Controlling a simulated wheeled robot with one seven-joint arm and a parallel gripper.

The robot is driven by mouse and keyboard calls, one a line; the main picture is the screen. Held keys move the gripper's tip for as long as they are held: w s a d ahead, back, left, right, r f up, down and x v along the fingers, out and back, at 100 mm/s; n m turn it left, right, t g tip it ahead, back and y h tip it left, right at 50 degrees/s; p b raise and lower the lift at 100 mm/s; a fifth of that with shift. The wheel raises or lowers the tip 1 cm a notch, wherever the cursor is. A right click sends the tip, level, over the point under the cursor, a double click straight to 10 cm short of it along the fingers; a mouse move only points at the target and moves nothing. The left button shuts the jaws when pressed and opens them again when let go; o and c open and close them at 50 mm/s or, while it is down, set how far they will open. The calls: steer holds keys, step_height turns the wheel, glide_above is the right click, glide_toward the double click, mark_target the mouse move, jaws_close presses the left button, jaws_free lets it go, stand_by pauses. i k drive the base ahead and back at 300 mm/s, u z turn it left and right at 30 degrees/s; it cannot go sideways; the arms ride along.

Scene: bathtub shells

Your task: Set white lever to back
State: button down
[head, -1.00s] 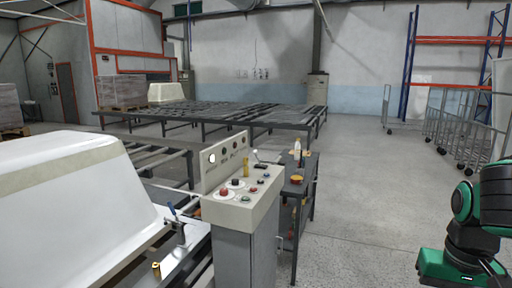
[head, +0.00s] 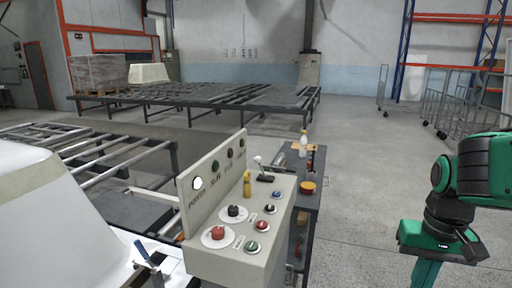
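The white lever (head: 258,161) stands on a small black base near the back right end of the grey control console (head: 222,262). Its small white knob is up and the stick leans slightly to the left. My green and black arm is at the right of the head view, well apart from the console. My gripper is not in view, as the arm runs out of the bottom of the frame.
The console also carries a yellow lever (head: 247,184), a red knob (head: 218,233), a black knob (head: 233,211) and several buttons. A dark trolley (head: 312,200) stands close behind it. A white tub shell (head: 45,225) is at left.

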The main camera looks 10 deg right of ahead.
mark_target(257, 159)
steer(key=i, duration=0.95)
steer(key=u, duration=0.1)
